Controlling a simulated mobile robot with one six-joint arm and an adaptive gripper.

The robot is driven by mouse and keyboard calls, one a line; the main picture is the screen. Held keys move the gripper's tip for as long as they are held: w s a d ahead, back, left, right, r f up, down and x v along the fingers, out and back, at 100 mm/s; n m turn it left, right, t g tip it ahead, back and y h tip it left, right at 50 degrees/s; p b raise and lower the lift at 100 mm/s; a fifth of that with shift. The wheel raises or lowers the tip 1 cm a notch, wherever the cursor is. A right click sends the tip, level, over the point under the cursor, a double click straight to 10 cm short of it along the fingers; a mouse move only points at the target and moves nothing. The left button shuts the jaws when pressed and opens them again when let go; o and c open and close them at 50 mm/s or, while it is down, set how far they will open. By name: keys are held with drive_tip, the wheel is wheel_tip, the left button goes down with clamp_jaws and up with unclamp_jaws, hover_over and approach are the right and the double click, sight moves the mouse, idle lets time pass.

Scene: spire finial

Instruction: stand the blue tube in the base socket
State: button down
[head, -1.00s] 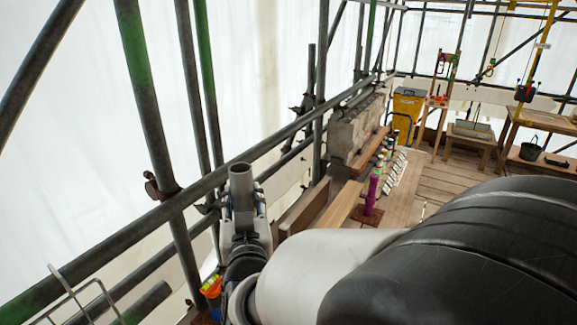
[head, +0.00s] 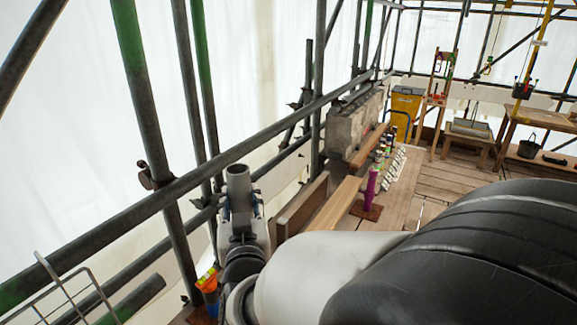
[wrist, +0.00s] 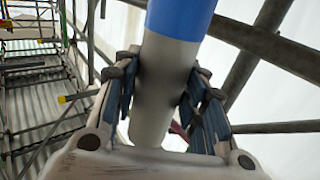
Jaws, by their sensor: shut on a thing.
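My gripper (head: 241,207) is shut on the tube (head: 238,181), which points up from the fingers in the head view. There the tube shows only as plain grey, with an open round top. In the wrist view the tube (wrist: 155,100) lies between both finger pads (wrist: 164,82); it is pale grey near the palm with a wide blue band (wrist: 181,17) beyond the fingers. Its far end is out of that view. I cannot make out the base socket for certain. A purple upright piece (head: 370,186) stands on a brown plate (head: 367,211) on the deck.
Scaffold poles and a long slanting rail (head: 190,178) run close beside my gripper on the left. A plank (head: 335,205) and a stone block (head: 354,125) lie beyond. An orange-topped object (head: 207,281) is low beside my arm. Deck boards (head: 440,180) are clear farther right.

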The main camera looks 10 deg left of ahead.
wheel_tip(320, 180, down, 7)
drive_tip(key=b, duration=0.7)
drive_tip(key=shift+b, duration=0.3)
idle(0.6)
drive_tip(key=c, duration=1.3)
unclamp_jaws()
drive_tip(key=o, duration=0.4)
drive_tip(key=shift+f, duration=0.15)
drive_tip(key=shift+o, duration=0.2)
drive_tip(key=shift+f, duration=0.25)
drive_tip(key=o, duration=0.5)
drive_tip(key=shift+r, duration=0.15)
